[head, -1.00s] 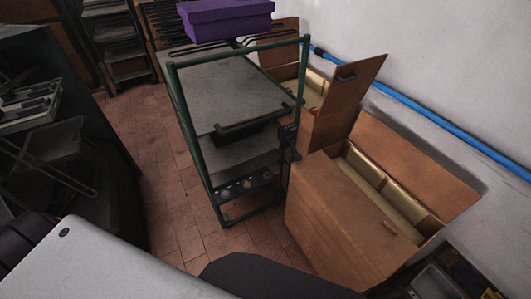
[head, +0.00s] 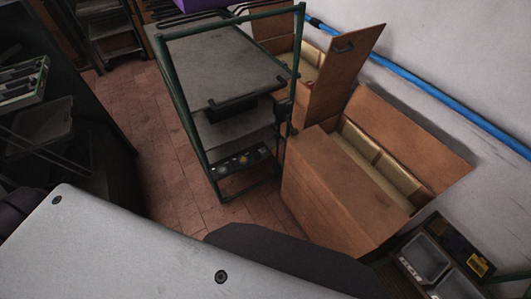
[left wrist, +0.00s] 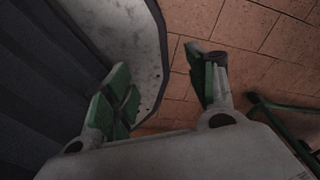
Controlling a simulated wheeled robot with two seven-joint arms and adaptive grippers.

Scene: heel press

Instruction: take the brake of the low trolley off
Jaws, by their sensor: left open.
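A green-framed trolley (head: 161,65) with grey shelves stands on the tiled floor, left of the cardboard boxes in the head view. A dark strip with small round parts (head: 243,159) runs along its low near end. I cannot make out a brake or its state. My left gripper (left wrist: 165,88) shows in the left wrist view, open and empty, its green-padded fingers apart above the floor. A green bar (left wrist: 275,115) lies to its right there, apart from the fingers; it looks like a piece of the trolley frame. My right gripper is in neither view.
Large brown boxes (head: 325,190) with open flaps stand close to the trolley's right side. Grey trays (head: 425,258) are at the lower right. A dark rack (head: 60,110) stands at the left. Bare tiled floor (head: 160,175) lies between rack and trolley.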

